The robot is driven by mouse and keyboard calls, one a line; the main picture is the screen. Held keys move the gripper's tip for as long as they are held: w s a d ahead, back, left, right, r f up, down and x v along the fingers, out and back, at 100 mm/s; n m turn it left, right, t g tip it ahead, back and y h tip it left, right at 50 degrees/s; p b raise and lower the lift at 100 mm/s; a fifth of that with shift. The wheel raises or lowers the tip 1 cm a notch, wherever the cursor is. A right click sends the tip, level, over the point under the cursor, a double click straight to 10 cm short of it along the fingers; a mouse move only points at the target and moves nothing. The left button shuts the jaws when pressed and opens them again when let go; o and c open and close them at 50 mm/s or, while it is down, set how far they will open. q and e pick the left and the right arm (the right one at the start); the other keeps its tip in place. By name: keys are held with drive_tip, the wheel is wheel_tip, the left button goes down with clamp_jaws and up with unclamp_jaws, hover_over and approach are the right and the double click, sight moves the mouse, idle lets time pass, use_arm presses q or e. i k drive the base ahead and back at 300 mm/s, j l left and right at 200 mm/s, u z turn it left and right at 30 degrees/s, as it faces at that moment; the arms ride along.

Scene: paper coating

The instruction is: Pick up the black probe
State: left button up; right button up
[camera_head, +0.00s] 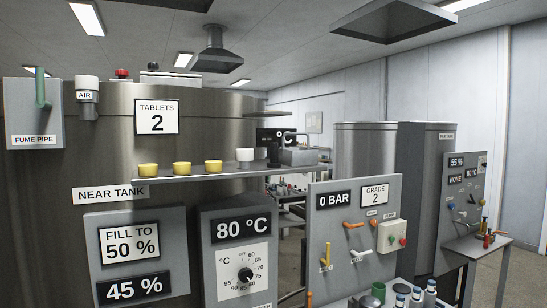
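A small dark upright piece (273,155) stands near the right end of the grey shelf (200,174) on the near tank. It may be the black probe, but it is too small to be sure. Neither of my grippers is in view.
Several yellow cups (181,168) stand along the shelf. Below it are a fill panel (90,230) and a temperature panel with a dial (205,285). A lever panel (312,260) stands to the right, with small bottles (400,300) at its foot. A far tank (365,155) is behind.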

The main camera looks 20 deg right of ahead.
sight(274, 163)
drive_tip(key=i+l, duration=0.1)
drive_tip(key=i, duration=0.25)
drive_tip(key=i+z, duration=0.25)
drive_tip(key=z, duration=0.2)
drive_tip(key=i+z, duration=0.25)
drive_tip(key=z, duration=0.15)
